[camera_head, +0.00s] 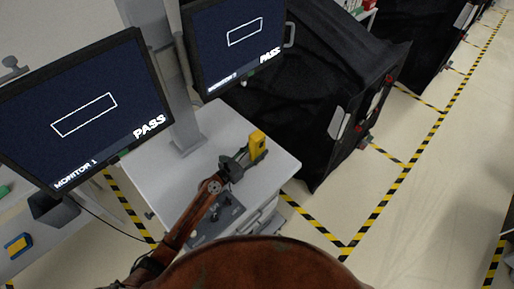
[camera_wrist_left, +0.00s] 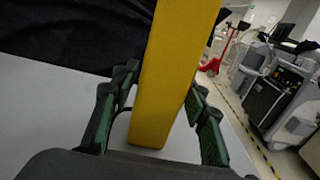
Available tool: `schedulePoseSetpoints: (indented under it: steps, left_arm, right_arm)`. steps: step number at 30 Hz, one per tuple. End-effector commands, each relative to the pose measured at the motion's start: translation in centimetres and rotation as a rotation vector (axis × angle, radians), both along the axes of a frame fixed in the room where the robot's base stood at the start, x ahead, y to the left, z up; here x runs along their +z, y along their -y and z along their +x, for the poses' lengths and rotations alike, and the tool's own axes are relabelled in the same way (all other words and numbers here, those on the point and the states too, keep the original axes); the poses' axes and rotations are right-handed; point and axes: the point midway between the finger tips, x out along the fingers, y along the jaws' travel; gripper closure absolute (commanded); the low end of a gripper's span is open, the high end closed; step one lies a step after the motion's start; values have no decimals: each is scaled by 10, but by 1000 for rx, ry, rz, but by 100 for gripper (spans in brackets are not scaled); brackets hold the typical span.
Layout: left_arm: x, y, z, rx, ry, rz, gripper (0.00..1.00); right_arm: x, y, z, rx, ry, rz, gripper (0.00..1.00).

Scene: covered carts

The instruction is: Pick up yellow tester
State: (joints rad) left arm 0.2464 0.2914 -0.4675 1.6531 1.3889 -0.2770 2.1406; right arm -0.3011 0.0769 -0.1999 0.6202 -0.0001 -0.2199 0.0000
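The yellow tester (camera_head: 257,143) stands upright near the back right edge of the light grey cart top (camera_head: 274,167). My left gripper (camera_head: 240,163) is right at it, reaching from the left. In the left wrist view the tester (camera_wrist_left: 172,75) rises between the two green-edged fingers (camera_wrist_left: 163,98), one on each side. The fingertips are very close to its sides, but I cannot tell whether they press on it. My right gripper is not in view.
Monitor 1 (camera_head: 85,112) and monitor 2 (camera_head: 235,42), both reading PASS, hang above the cart top beside a grey post (camera_head: 184,125). A black covered cart (camera_head: 300,115) stands close behind. A blue and yellow device (camera_head: 18,244) lies at the lower left. Striped floor at right is clear.

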Motion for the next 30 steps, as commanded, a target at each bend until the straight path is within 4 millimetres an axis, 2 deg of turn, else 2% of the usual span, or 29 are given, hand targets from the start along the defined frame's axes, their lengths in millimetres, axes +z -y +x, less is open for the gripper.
schedulePoseSetpoints:
  steps: [2,16,25,30]
  left_arm:
    - [0,0,0,0,0,0,66]
    - [0,0,0,0,0,0,98]
    - [3,0,0,0,1,-1,98]
    - [17,0,0,0,3,-1,98]
  right_arm:
    - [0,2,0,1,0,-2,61]
    - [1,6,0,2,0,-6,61]
    - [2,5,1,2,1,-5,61]
    - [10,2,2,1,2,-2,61]
